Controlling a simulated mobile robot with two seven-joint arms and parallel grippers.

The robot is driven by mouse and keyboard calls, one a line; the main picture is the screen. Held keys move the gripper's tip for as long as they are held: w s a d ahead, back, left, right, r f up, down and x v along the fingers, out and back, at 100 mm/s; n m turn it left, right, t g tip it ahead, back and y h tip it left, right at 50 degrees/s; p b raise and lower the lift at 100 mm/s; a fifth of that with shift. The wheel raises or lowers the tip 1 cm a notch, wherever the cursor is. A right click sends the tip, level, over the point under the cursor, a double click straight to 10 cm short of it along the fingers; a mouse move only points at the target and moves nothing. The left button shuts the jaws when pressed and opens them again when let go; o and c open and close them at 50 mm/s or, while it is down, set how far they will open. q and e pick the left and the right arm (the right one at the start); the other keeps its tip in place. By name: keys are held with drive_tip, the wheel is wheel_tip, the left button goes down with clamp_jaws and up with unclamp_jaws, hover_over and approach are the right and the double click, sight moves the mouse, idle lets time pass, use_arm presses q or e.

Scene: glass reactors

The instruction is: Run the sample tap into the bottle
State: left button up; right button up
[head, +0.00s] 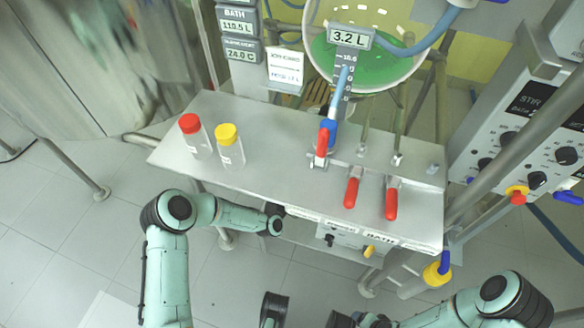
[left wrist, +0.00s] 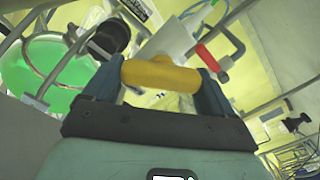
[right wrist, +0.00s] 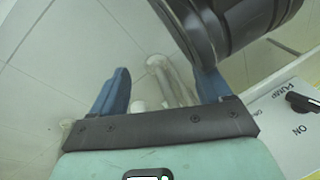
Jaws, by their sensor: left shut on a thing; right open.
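The sample tap (head: 325,140), with a red handle and blue fitting, hangs below the vessel over the grey shelf (head: 275,150). A clear bottle with a red cap (head: 190,124) and one with a yellow cap (head: 227,134) stand upright on the shelf's left half. My left gripper (left wrist: 160,78) is shut on a rounded yellow piece (left wrist: 160,74) in the left wrist view; what it belongs to is unclear. Its jaws are hidden in the head view. My right gripper (right wrist: 162,88) is open and empty in the right wrist view, near the ON/PUMP panel (right wrist: 285,125).
The glass vessel (head: 370,70) holds green liquid, with a 3.2 L display (head: 350,37). Two red handles (head: 352,192) (head: 391,204) hang at the shelf's right front. A control box (head: 530,120) with knobs stands at right. A dark cylinder (right wrist: 230,25) is close above my right gripper.

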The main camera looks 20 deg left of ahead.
use_arm(q)
drive_tip(key=o, duration=0.8)
drive_tip(key=shift+o, duration=0.2)
drive_tip(key=s+p, duration=0.3)
drive_tip(key=s, duration=1)
drive_tip(key=shift+s+a, duration=0.2)
drive_tip(key=shift+s, duration=0.05)
use_arm(e)
drive_tip(key=shift+t, duration=0.3)
drive_tip(key=r, duration=0.1)
drive_tip(key=a+r, duration=0.1)
drive_tip(key=r, duration=0.2)
drive_tip(key=shift+w+a+r, duration=0.25)
drive_tip(key=shift+w+a, duration=0.1)
drive_tip(key=shift+w, duration=0.05)
use_arm(q)
drive_tip(key=shift+f, duration=0.1)
